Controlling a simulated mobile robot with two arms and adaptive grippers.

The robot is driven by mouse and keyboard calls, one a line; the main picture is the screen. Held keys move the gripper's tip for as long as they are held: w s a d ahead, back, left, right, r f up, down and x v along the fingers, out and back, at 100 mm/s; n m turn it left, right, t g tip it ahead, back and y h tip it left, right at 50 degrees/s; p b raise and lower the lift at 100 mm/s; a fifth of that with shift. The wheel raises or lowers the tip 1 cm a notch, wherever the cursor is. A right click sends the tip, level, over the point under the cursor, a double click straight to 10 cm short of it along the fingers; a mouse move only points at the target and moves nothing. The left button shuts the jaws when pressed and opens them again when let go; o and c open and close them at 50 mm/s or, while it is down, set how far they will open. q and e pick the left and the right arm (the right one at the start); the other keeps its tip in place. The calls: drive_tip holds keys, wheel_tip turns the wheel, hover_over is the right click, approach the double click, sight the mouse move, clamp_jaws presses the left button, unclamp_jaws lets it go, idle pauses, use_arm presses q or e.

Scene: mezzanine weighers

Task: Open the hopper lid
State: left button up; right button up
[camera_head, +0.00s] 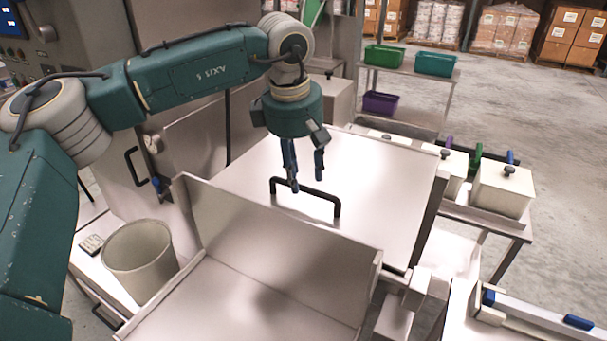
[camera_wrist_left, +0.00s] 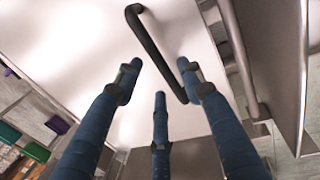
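The hopper lid (camera_head: 375,185) is a broad, flat, pale metal plate in the middle of the head view, and it looks shut. A black bar handle (camera_head: 308,192) stands up from it, and the handle also shows in the left wrist view (camera_wrist_left: 152,45). My left gripper (camera_head: 306,182) points down just above the handle, its blue fingers spread apart and empty. In the left wrist view the left gripper (camera_wrist_left: 160,75) has the handle running past its fingertips; I cannot tell whether they touch it. My right gripper is not in view.
An open metal tray (camera_head: 255,295) with a raised wall lies in front of the lid. A pale bucket (camera_head: 140,260) stands at left. White lidded boxes (camera_head: 503,188) stand right of the lid. Green (camera_head: 384,56), teal (camera_head: 435,63) and purple (camera_head: 380,102) bins sit on a rack behind.

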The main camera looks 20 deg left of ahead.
use_arm(q)
drive_tip(key=shift+w+d+f, duration=0.1)
drive_tip(key=shift+w+f, duration=0.05)
drive_tip(key=shift+f, duration=0.4)
drive_tip(key=shift+w+f, duration=0.1)
drive_tip(key=shift+f, duration=0.45)
clamp_jaws()
drive_tip(key=w+d+r+p, duration=0.1)
drive_tip(key=w+r+p, duration=0.4)
drive_tip(key=r+p, duration=0.3)
drive_tip(key=w+d+r+p, duration=0.1)
drive_tip(key=w+r+p, duration=0.3)
drive_tip(key=r+p, duration=0.4)
drive_tip(key=shift+w+r, duration=0.35)
drive_tip(key=shift+r, duration=1.55)
